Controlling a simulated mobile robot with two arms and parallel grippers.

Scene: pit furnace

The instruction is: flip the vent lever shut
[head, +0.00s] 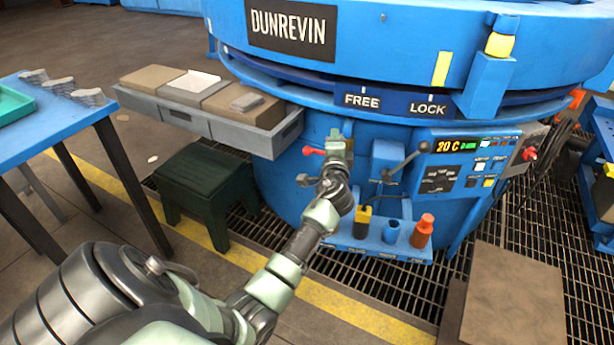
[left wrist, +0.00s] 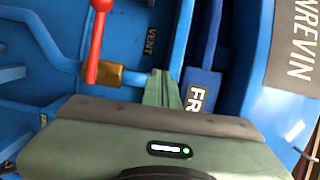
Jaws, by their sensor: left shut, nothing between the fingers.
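The vent lever (head: 313,151) has a red handle and sticks out to the left of my left gripper on the blue furnace's front in the head view. In the left wrist view the red handle (left wrist: 98,40) points up the picture from a brass pivot (left wrist: 112,76) on a blue pipe. A VENT label (left wrist: 150,42) is to its right. My left gripper (head: 338,140) is shut and empty. In the left wrist view its fingertips (left wrist: 162,88) are just right of the brass pivot; I cannot tell whether they touch it. My right gripper is out of view.
The furnace (head: 285,165) has a grey shelf (head: 225,135) jutting out left, above a dark green stool (head: 205,185). A black-knobbed lever (head: 408,160) and control panel (head: 465,160) are right of my gripper. A blue ledge (head: 350,245) holds small items below.

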